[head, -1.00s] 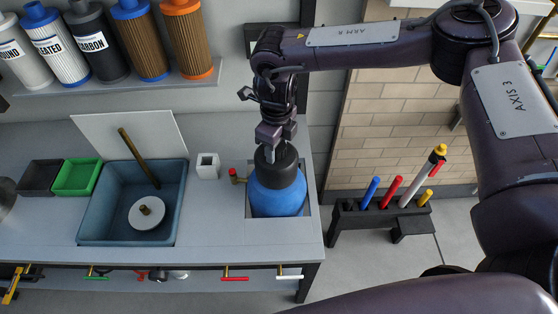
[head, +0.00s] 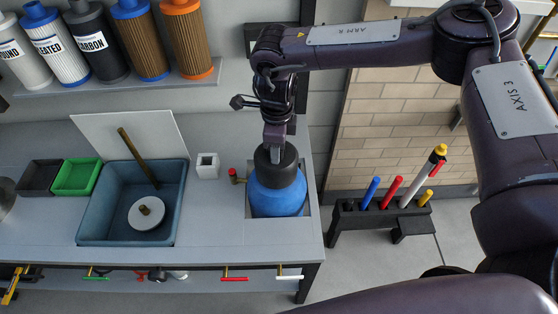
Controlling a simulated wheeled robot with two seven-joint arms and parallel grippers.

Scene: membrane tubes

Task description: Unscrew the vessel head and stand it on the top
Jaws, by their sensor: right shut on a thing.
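The blue vessel (head: 278,192) stands upright in a square recess at the right end of the bench top (head: 215,222). Its black head (head: 276,168) sits on the vessel's top. My right gripper (head: 275,153) comes down from above and is shut at the head's top; its fingertips are partly hidden there. My left gripper is not in view.
A small red-handled valve (head: 236,176) is close to the vessel's left side. A white square holder (head: 207,166) and a blue-grey basin (head: 89,204) with a rod and white disc are further left. Filter cartridges (head: 132,35) stand on the shelf behind.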

